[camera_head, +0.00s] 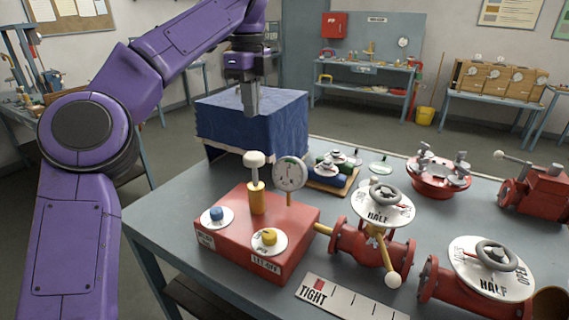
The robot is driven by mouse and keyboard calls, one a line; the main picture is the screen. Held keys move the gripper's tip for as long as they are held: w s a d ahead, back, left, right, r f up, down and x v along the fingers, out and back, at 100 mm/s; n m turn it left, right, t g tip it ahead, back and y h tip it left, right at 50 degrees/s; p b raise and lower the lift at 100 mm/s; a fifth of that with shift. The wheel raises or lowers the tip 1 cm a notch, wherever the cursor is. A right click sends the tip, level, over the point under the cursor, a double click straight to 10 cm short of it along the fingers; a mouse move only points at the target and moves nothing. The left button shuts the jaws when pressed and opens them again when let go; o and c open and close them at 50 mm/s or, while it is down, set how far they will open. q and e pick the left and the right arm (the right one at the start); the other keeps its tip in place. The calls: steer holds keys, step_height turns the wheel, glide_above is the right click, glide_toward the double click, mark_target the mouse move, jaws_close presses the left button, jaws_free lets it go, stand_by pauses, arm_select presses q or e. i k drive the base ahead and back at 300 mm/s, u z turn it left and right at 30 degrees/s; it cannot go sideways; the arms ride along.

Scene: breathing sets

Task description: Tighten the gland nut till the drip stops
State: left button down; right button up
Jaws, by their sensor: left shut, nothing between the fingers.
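A red flanged valve (349,242) stands on the grey bench with a grey handwheel and a white disc marked HALF (378,218). A yellow lever (386,256) with a white ball end slopes down from under the disc. The gland nut cannot be made out clearly there, and no drip can be made out. A white strip scale marked TIGHT (345,301) lies in front of the valve. My left gripper (251,103) is shut and empty, pointing down in front of a blue cloth-covered box, well away from the valve. My right gripper is out of view.
A red box (258,242) with a yellow post, white knob and buttons stands left of the valve, a round gauge (290,173) behind it. A second HALF valve (459,285) is at right. The blue-covered box (283,125) stands behind the bench. The bench's left strip is clear.

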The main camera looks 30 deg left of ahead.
mark_target(393, 280)
steer(key=k, duration=1)
